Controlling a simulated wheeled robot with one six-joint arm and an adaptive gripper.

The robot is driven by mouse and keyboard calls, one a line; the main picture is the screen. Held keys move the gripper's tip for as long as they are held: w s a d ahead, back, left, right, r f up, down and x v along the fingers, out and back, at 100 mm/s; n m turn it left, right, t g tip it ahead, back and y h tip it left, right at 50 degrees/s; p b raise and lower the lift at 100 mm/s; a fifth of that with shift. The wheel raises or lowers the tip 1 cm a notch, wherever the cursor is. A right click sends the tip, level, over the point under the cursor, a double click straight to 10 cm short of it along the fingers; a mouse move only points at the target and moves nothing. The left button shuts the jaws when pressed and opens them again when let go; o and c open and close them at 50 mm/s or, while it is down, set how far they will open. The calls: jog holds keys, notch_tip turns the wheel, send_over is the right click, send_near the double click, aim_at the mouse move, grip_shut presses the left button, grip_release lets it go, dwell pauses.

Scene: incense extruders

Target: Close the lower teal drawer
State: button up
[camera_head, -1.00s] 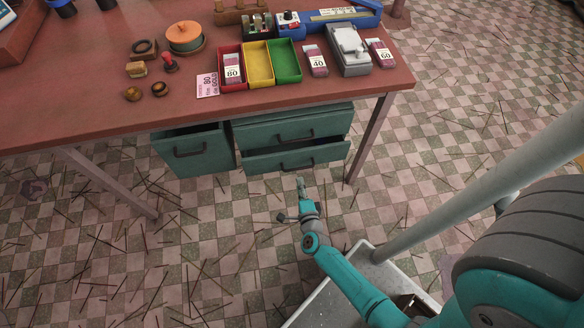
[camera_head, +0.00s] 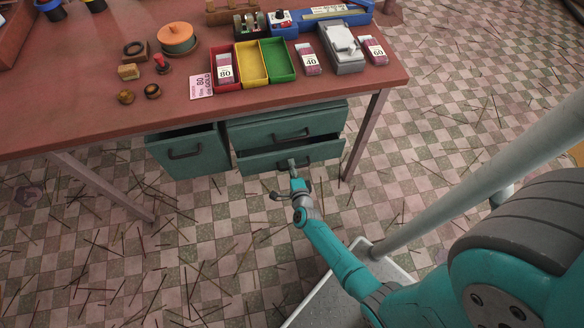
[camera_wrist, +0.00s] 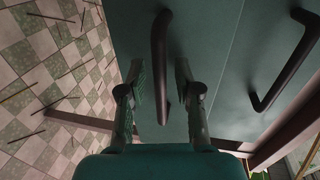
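The lower teal drawer (camera_head: 262,164) is under the table, pulled partly out, with a dark gap above its front. Its dark bar handle (camera_wrist: 160,50) runs lengthwise in the wrist view. My gripper (camera_head: 292,166) is at the drawer's front. In the wrist view my gripper (camera_wrist: 161,78) is open, with one finger on each side of the handle. Gaps show between the fingers and the handle, and the fingertips are close to the drawer front. The gripper hides part of the handle in the head view.
The teal upper drawer (camera_head: 260,131) above looks shut; its handle (camera_wrist: 268,95) shows at right in the wrist view. A teal drawer (camera_head: 200,158) on the left stands partly out. The red tabletop (camera_head: 100,120) overhangs them. A table leg (camera_head: 366,135) stands to the right.

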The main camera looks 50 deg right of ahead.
aim_at(289, 158)
grip_shut()
jog(key=shift+w, duration=0.1)
jog(key=shift+r+x, duration=0.2)
jog(key=shift+x, duration=0.85)
jog(key=shift+r+x, duration=0.25)
jog(key=shift+x, duration=0.85)
jog(key=shift+w, duration=0.1)
jog(key=shift+o, duration=1.5)
grip_release()
jog(key=shift+d, duration=0.1)
jog(key=v, duration=1.2)
